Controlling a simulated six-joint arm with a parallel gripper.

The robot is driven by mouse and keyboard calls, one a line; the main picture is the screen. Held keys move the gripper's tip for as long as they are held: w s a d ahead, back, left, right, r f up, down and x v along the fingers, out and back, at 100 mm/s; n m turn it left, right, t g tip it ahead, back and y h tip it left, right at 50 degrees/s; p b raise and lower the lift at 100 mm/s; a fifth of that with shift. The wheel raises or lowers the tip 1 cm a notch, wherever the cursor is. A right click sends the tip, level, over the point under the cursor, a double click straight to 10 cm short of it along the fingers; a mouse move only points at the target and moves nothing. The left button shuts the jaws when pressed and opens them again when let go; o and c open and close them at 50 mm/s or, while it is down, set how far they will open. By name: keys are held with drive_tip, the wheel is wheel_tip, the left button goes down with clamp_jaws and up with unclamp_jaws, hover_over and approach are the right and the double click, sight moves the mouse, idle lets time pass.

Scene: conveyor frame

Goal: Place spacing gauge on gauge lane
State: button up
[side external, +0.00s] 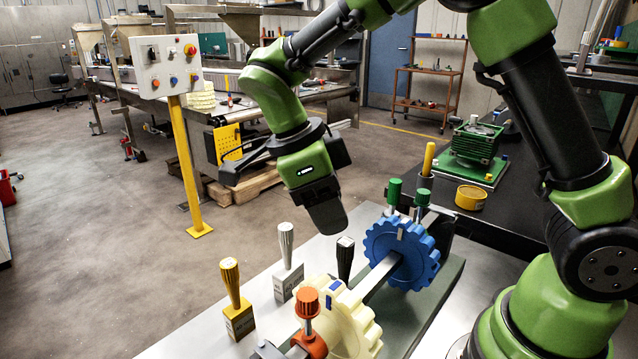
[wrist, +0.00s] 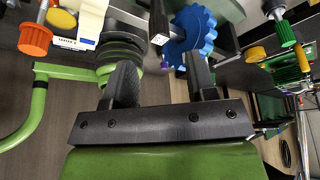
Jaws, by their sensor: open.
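Three handled gauges stand upright in the side view: one with a yellow handle (side external: 232,287), one with a grey handle (side external: 287,258) and one with a black handle (side external: 345,261). Their labels are too small to read, so I cannot tell which is the spacing gauge. My gripper (side external: 328,216) hangs above and close to the black handle. In the wrist view my gripper (wrist: 160,62) is open and empty, with a dark white-capped handle (wrist: 158,24) ahead of the gap, apart from the fingers. I cannot make out which part is the gauge lane.
A blue gear (side external: 402,250) and a cream gear (side external: 338,322) stand on the frame, joined by a grey bar (side external: 379,276). An orange knob (side external: 307,303) and green knobs (side external: 395,190) rise beside them. A yellow cup (side external: 470,197) sits on the black bench. Free room lies left of the gauges.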

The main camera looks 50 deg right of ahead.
drive_tip(key=s+d+r+n+t+y, duration=0.1)
drive_tip(key=s+r+n+t, duration=0.4)
drive_tip(key=n, duration=0.6)
drive_tip(key=s+d+r+n+t+y, duration=0.1)
drive_tip(key=s+r+n+t+y, duration=0.3)
drive_tip(key=s+n, duration=0.3)
drive_tip(key=n+t, duration=0.1)
drive_tip(key=n, duration=0.4)
drive_tip(key=shift+s+d+r, duration=0.25)
drive_tip(key=shift+d+r, duration=0.05)
drive_tip(key=shift+r, duration=0.1)
